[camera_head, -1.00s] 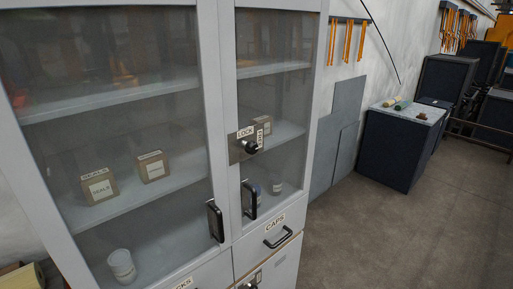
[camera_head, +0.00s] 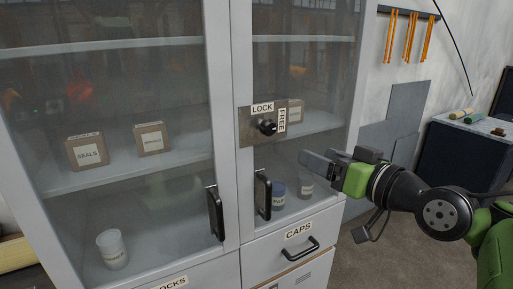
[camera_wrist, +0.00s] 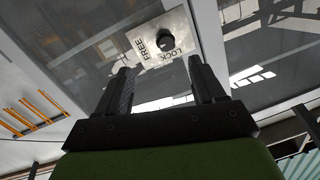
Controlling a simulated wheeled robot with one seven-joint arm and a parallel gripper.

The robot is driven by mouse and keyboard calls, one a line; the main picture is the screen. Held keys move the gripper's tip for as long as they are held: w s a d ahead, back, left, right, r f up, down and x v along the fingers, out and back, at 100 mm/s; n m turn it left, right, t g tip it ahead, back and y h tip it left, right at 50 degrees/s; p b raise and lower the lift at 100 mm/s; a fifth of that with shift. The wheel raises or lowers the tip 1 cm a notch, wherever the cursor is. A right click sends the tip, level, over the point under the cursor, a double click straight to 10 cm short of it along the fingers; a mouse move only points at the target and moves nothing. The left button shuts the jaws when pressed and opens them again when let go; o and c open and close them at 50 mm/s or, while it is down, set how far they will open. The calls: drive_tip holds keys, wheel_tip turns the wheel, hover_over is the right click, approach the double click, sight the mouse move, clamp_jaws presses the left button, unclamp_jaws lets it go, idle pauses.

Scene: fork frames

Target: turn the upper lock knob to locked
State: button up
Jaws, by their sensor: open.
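The upper lock knob (camera_head: 267,127) is black and round, on a metal plate (camera_head: 247,130) across the glass cabinet's door frame. A LOCK label (camera_head: 262,107) is above the knob and a FREE label (camera_head: 282,120) is to its right. Which label the knob points to is too small to tell. My gripper (camera_head: 312,160) is right of and a little below the knob, in front of the right door, apart from it. In the wrist view my gripper (camera_wrist: 160,68) is open and empty, with the knob (camera_wrist: 167,42) beyond the fingertips, nearer the right finger.
Black door handles (camera_head: 215,213) (camera_head: 263,195) stick out below the plate. A CAPS drawer (camera_head: 299,231) with a black handle is lower down. Boxes (camera_head: 87,152) and cups (camera_head: 112,249) stand behind glass. A dark cabinet (camera_head: 455,155) stands at the right.

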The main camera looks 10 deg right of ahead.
sight(272, 129)
drive_tip(key=shift+y, duration=0.4)
drive_tip(key=p+x, duration=0.1)
drive_tip(key=x, duration=0.4)
drive_tip(key=r+p+x, duration=0.1)
drive_tip(key=x, duration=0.4)
drive_tip(key=p+x, duration=0.1)
drive_tip(key=x, duration=0.4)
drive_tip(key=shift+w+r, duration=0.3)
drive_tip(key=shift+w, duration=0.15)
drive_tip(key=shift+s, duration=0.1)
drive_tip(key=c, duration=1)
drive_tip(key=shift+c, duration=0.2)
